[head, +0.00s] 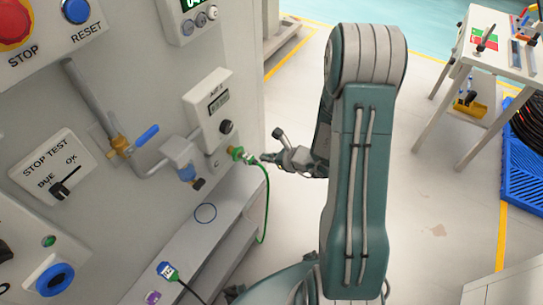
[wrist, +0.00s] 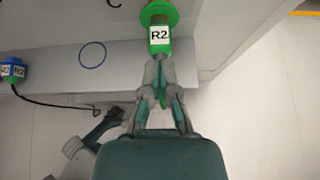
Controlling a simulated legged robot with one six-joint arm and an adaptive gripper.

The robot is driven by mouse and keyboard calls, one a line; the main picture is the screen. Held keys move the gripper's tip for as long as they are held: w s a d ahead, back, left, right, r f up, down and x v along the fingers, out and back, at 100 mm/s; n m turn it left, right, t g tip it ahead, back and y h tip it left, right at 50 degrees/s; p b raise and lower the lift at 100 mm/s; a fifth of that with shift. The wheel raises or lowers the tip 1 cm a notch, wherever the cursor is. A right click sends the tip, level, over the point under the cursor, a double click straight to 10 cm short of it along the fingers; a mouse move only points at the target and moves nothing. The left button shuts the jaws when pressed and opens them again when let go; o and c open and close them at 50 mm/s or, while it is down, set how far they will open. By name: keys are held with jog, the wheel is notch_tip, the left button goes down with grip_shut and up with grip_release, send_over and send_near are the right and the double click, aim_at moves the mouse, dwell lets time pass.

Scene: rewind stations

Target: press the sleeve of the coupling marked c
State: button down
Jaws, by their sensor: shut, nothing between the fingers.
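The coupling marked c (head: 237,153) sticks out of the grey panel beside a small letter C. It has a green ring, which also shows at the top of the wrist view (wrist: 158,13). A green plug tagged R2 (wrist: 160,36) sits at the coupling, and a green hose (head: 266,205) hangs from it. My gripper (head: 264,157) is in front of the coupling. In the wrist view its fingertips (wrist: 159,62) are together just below the tag, with nothing held. I cannot tell whether they touch the plug.
A blue-topped tagged connector (head: 167,270) with a black cable lies on the ledge (head: 190,240) below. A blue-bowled filter unit (head: 185,165) and a gauge box (head: 213,108) are close by on the panel. A white table (head: 500,55) stands at the right, with open floor between.

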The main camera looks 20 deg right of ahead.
aim_at(239, 151)
jog(key=x, duration=0.5)
jog(key=shift+a, duration=0.1)
jog(key=w+a, duration=0.2)
jog(key=shift+w, duration=0.35)
jog(key=shift+w+a, duration=0.1)
jog(key=shift+w, duration=0.15)
